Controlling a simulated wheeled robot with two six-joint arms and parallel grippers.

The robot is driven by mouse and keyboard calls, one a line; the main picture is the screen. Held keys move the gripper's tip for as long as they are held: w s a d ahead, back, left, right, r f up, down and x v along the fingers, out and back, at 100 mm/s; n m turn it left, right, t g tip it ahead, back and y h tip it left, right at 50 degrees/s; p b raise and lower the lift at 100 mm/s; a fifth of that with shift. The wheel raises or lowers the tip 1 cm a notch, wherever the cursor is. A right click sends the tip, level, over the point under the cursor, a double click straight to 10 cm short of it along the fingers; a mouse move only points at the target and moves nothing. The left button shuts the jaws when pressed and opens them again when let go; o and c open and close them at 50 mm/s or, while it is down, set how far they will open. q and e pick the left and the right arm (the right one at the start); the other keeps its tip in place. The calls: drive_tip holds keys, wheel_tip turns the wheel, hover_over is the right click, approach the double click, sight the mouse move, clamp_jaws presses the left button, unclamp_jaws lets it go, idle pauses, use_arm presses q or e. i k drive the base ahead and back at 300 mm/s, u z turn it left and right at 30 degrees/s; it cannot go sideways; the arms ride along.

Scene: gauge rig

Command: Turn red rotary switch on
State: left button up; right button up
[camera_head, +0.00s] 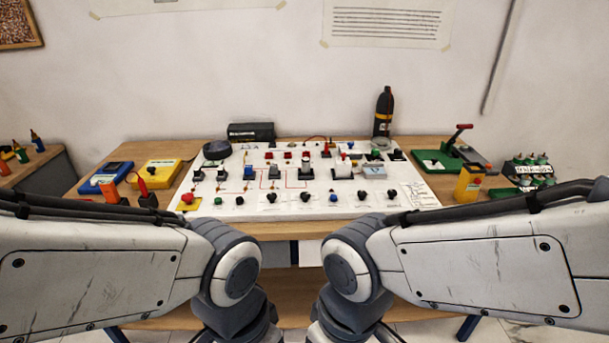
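A white board (310,208) with many small parts lies on the wooden table. A red knob on a yellow base (187,198) is at its front left corner. Another small red-topped part (344,157) stands on a white block at the back right of the board. Several dark knobs and one blue knob (333,198) line the front edge. I cannot tell for sure which red part is the rotary switch, or its setting. Both my arms are bent in front of the table, and their grippers are out of view below the picture.
A blue meter (106,175) and a yellow meter (157,173) lie left of the board. A dark bottle (383,112) stands behind it. A green-based lever device (447,158) and a yellow box (469,184) are at right. The space above the board is free.

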sight(188, 197)
drive_tip(key=u, duration=0.75)
drive_tip(key=i, duration=1)
drive_tip(key=z, duration=0.15)
